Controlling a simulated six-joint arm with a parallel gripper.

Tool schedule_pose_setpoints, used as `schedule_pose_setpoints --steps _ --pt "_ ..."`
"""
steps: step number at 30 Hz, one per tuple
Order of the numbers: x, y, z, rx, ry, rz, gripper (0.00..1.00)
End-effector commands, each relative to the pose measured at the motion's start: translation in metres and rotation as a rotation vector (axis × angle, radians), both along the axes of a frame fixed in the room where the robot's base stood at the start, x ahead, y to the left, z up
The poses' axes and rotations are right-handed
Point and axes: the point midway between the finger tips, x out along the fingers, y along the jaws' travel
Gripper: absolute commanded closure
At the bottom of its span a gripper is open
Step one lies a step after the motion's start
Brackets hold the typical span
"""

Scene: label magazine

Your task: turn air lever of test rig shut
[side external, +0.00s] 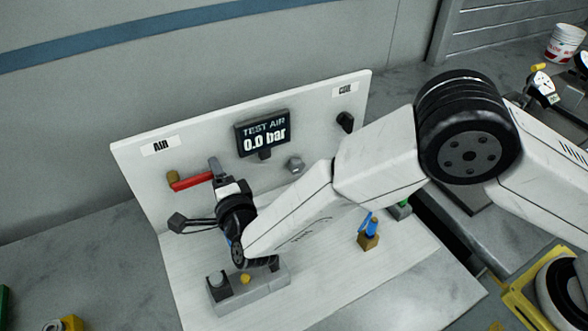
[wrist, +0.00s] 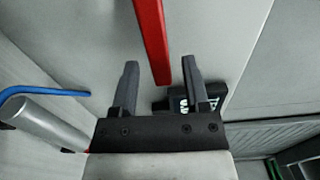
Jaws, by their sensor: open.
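The air lever (side external: 192,182) is a red bar on a brass valve body (side external: 173,177), below the AIR label on the white upright panel. It lies roughly horizontal, pointing right from the valve. My gripper (side external: 214,170) is at its free end. In the wrist view the red lever (wrist: 150,40) comes down from the top, and its end lies between the two grey fingers of my open gripper (wrist: 160,72), with gaps on both sides. I cannot tell whether a finger touches it. The display (side external: 263,134) reads TEST AIR 0.0 bar.
A grey block (side external: 250,288) with a yellow button stands on the base plate below my wrist. A hex fitting (side external: 295,164) and a black knob (side external: 345,122) are on the panel. A brass fitting with a blue part (side external: 368,235) stands right of my forearm.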

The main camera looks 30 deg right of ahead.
Motion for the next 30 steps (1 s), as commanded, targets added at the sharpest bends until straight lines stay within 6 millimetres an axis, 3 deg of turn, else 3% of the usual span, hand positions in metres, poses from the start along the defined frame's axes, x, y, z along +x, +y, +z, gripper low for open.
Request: schedule_pose_setpoints --steps 16,30 --pt "-0.063 0.001 -0.001 -0.002 0.002 0.003 0.41" --pt "-0.071 0.0 -0.001 -0.001 0.001 0.001 0.41"
